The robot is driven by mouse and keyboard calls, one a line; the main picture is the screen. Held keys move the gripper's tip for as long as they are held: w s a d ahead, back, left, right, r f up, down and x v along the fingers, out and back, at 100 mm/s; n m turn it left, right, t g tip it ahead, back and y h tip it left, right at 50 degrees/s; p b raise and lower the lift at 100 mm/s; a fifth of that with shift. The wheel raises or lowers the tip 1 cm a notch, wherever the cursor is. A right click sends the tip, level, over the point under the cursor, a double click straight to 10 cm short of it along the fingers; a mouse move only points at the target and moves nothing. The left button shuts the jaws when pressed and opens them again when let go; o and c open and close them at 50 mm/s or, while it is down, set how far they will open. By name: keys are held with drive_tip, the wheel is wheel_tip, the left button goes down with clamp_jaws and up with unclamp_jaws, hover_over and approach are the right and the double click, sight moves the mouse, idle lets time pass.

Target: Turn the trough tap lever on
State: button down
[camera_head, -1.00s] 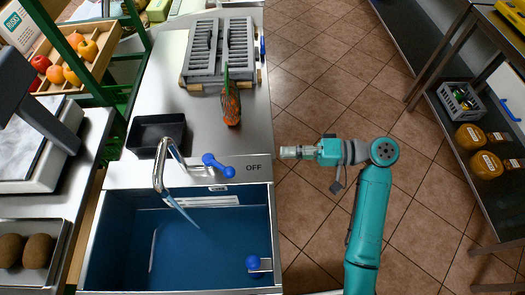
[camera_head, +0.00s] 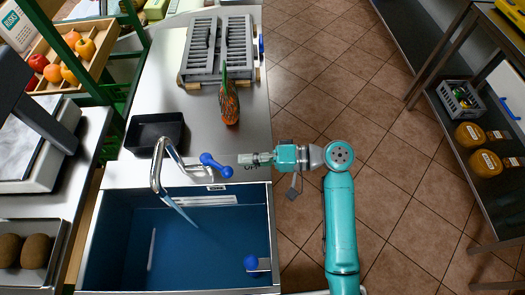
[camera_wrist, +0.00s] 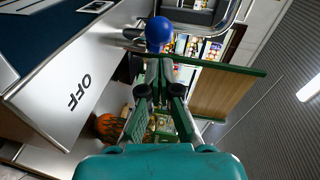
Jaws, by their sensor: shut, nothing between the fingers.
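The tap lever (camera_head: 216,165) is blue with round ends and sits on the steel counter just right of the curved tap spout (camera_head: 160,165). Its blue knob also shows in the wrist view (camera_wrist: 159,31), ahead of my fingertips. My gripper (camera_head: 244,159) is shut and empty, just right of the lever, over the counter's OFF label. A small gap shows between fingertips and lever in the head view. In the wrist view the shut fingers (camera_wrist: 158,67) point at the knob. A thin pale-blue stream shape hangs from the spout into the blue trough (camera_head: 120,235).
A second blue knob (camera_head: 250,262) is on the trough's right edge. A black tray (camera_head: 154,132), a pineapple (camera_head: 229,103) and a grey slotted rack (camera_head: 217,50) stand on the counter. Open tiled floor lies to the right, with a shelf beyond.

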sight(228, 177)
drive_tip(key=shift+s+a+f, duration=0.15)
drive_tip(key=shift+s+a, duration=0.3)
drive_tip(key=shift+a, duration=0.1)
drive_tip(key=shift+s+a+m+t+h, duration=0.2)
drive_tip(key=shift+s+a+m+t, duration=0.15)
drive_tip(key=shift+s+m+t, duration=0.3)
drive_tip(key=shift+s+a+m+t+h, duration=0.2)
drive_tip(key=shift+s+a+m+t, duration=0.2)
drive_tip(key=shift+s+t, duration=0.3)
drive_tip(key=shift+s+a+m+t+h, duration=0.2)
drive_tip(key=shift+s+a+m+t, duration=0.15)
drive_tip(key=shift+s+m+t, duration=0.35)
drive_tip(key=shift+w, duration=0.2)
